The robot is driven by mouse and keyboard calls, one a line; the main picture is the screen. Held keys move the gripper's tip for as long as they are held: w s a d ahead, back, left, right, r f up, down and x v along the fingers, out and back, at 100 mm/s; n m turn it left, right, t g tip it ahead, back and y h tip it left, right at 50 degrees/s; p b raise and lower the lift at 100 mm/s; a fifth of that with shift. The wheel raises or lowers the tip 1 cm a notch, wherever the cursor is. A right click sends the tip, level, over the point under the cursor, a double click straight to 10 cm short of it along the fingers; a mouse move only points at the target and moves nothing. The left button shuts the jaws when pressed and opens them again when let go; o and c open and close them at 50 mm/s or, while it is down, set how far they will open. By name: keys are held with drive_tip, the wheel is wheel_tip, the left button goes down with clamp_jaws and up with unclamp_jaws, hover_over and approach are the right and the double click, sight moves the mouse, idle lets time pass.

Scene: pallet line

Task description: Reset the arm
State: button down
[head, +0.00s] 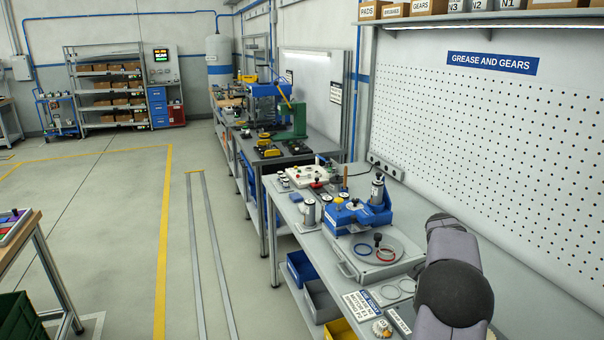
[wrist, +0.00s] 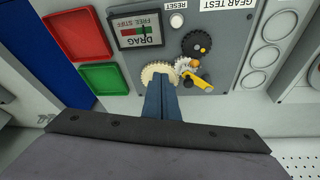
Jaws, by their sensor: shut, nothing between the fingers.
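My gripper (wrist: 162,85) shows in the wrist view with its two blue-grey fingers shut together and nothing between them. The fingertips appear over the lower edge of a cream gear (wrist: 156,72) on the grey gear test panel (wrist: 232,62); I cannot tell whether they touch it. In the head view my arm fills the lower right, and the fingers are out of sight.
The panel has a drag gauge (wrist: 140,29) and a white reset button (wrist: 177,20). A red square (wrist: 77,34) and a green square (wrist: 104,79) lie left. In the head view, the bench holds a blue fixture (head: 358,214) and a grey tray (head: 345,252) with rings. A pegboard (head: 490,140) stands right.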

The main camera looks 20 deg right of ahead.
drive_tip(key=w+a+f+n+t+y, duration=0.15)
drive_tip(key=a+n, duration=0.95)
drive_tip(key=a, duration=1.5)
drive_tip(key=s+a+f+n+y, duration=0.1)
drive_tip(key=s+a+f+n, duration=0.1)
drive_tip(key=s+a+n, duration=0.3)
drive_tip(key=s+a+f+n+y, duration=0.1)
drive_tip(key=s+a+n, duration=0.4)
drive_tip(key=a, duration=0.6)
drive_tip(key=shift+s+a+f, duration=0.35)
drive_tip(key=shift+s+f, duration=0.15)
drive_tip(key=shift+s, duration=0.7)
